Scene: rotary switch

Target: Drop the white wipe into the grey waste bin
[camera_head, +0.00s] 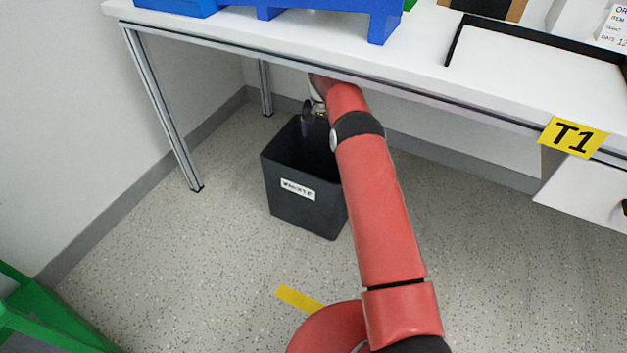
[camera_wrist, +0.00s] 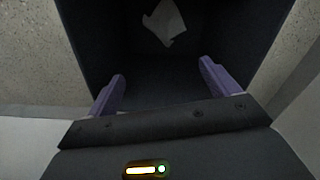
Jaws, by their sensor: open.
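The dark grey waste bin (camera_head: 300,205) stands on the floor under the table, with a white label on its front. In the wrist view its dark inner walls (camera_wrist: 100,35) fill most of the picture. The white wipe (camera_wrist: 165,22) shows inside the bin, crumpled, apart from my fingers. In the head view the wipe is not visible. My gripper (camera_wrist: 161,84) is open and empty, its two purple fingers spread over the bin's opening. In the head view my arm hides part of the bin's right side, and the gripper (camera_head: 308,112) shows small and dark at the bin's back rim.
The white table (camera_head: 430,65) runs above the bin, its front edge close to my arm. A table leg (camera_head: 165,110) stands left of the bin. A blue rack (camera_head: 335,18) is on the table. A green frame (camera_head: 40,315) stands at lower left. Open floor lies in front.

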